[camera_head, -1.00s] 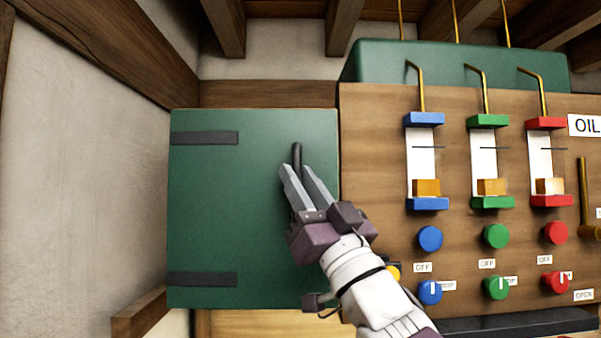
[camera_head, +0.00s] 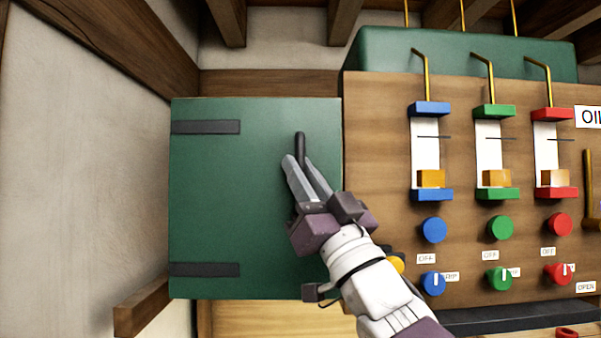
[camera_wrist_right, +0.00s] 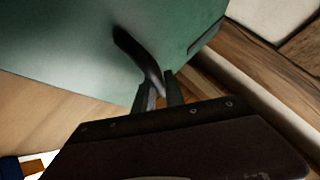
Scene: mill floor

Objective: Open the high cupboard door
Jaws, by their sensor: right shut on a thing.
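The high cupboard door (camera_head: 225,200) is a green panel on the left of the head view, with two dark hinge straps on its left side. It looks shut. Its dark upright handle (camera_head: 300,146) is near the door's right edge; the handle also shows in the right wrist view (camera_wrist_right: 135,50). My right gripper (camera_head: 298,165) reaches up from below and is shut on the handle. The lower part of the handle is hidden by the fingers. In the right wrist view the fingertips (camera_wrist_right: 160,92) are at the handle's end. My left gripper is not in view.
Right of the door is a wooden panel (camera_head: 380,150) with blue, green and red gauges, knobs and brass pipes. A green tank (camera_head: 450,60) sits above it. A plaster wall (camera_head: 80,180) with dark beams is on the left. A dark ledge (camera_head: 520,318) is below the panel.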

